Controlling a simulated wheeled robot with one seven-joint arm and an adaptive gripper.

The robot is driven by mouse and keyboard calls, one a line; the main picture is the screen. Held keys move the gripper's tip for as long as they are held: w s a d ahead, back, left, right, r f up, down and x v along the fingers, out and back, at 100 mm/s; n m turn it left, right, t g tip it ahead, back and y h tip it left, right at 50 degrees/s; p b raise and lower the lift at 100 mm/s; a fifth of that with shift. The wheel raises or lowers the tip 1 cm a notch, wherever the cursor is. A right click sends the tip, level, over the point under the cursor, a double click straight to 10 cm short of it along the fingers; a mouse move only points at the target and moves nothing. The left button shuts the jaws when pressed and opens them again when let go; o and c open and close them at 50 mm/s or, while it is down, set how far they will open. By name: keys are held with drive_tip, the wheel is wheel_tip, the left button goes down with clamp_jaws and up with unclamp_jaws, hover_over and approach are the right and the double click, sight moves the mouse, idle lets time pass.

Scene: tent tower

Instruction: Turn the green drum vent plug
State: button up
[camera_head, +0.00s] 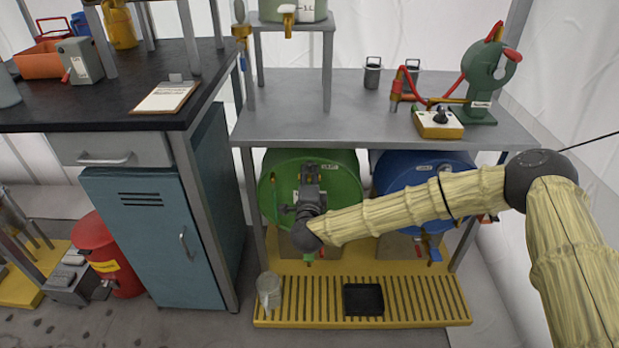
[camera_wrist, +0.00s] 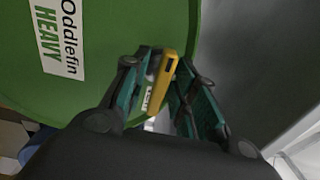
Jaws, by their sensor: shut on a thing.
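The green drum (camera_head: 343,190) lies on its side under the grey bench, its round end facing me. In the wrist view its green face (camera_wrist: 100,60) fills the upper left and bears an "Oddlefin HEAVY" label (camera_wrist: 58,42). My gripper (camera_head: 310,180) is at the upper middle of that face. In the wrist view my gripper (camera_wrist: 162,82) has its teal-padded fingers on both sides of a yellow bar-shaped vent plug (camera_wrist: 162,80) near the drum's rim, and is shut on it. The fingers hide part of the plug. In the head view my gripper covers the plug.
A blue drum (camera_head: 395,175) lies to the right. Below are a yellow slatted drip tray (camera_head: 410,300), a clear beaker (camera_head: 269,291) and a black tray (camera_head: 363,300). A teal cabinet (camera_head: 150,235) stands left. The bench top (camera_head: 350,105) is above my gripper.

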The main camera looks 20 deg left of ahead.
drive_tip(key=o, duration=0.6)
drive_tip(key=shift+o, duration=0.2)
drive_tip(key=v, duration=1.2)
drive_tip(key=shift+s+f, duration=0.1)
